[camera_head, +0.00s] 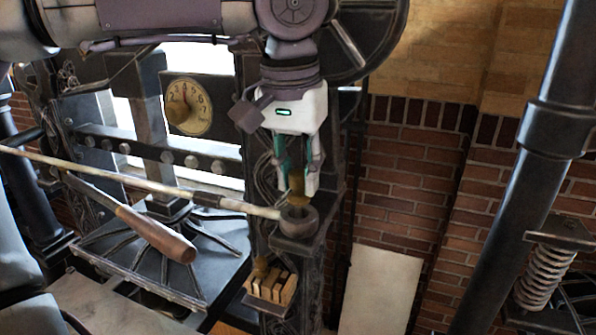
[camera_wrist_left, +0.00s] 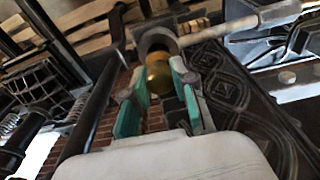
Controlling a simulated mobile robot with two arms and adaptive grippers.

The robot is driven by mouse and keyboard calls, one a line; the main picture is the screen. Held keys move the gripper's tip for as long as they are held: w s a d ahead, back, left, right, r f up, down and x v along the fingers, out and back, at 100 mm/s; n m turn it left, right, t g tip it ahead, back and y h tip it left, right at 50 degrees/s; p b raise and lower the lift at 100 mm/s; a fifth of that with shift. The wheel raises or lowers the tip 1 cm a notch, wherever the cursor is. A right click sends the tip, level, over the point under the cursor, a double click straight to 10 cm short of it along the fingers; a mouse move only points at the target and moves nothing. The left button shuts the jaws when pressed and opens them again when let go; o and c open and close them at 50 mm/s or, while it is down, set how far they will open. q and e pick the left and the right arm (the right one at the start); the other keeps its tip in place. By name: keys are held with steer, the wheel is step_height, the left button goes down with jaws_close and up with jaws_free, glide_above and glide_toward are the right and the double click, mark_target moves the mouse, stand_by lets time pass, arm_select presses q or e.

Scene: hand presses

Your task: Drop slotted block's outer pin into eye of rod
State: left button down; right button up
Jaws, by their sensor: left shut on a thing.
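My left gripper (camera_head: 298,180) points down at the post on the press's right side, its fingers shut on a brass-coloured pin (camera_head: 297,184). The pin's rounded head shows between the green-lined fingers in the left wrist view (camera_wrist_left: 158,76). Right below is the dark ring-shaped eye (camera_head: 300,222) at the end of the pale rod (camera_head: 170,188). The eye also shows past the pin in the left wrist view (camera_wrist_left: 157,40). The pin's lower end is at the eye's opening; how deep it sits I cannot tell. The wooden slotted block (camera_head: 272,288) is lower, with another brass pin (camera_head: 261,266) in it. My right gripper is out of view.
A wooden-handled lever (camera_head: 155,232) juts out left of the post. A round dial (camera_head: 187,107) is on the press behind. A dark column (camera_head: 540,130) with a coil spring (camera_head: 540,275) stands at the right. A brick wall (camera_head: 410,180) is behind.

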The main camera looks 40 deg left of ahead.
arm_select(q)
steer(key=shift+f, duration=0.7)
stand_by(0.3)
steer(key=shift+c, duration=1.2)
jaws_free()
steer(key=shift+r, duration=0.1)
steer(key=shift+r, duration=2.4)
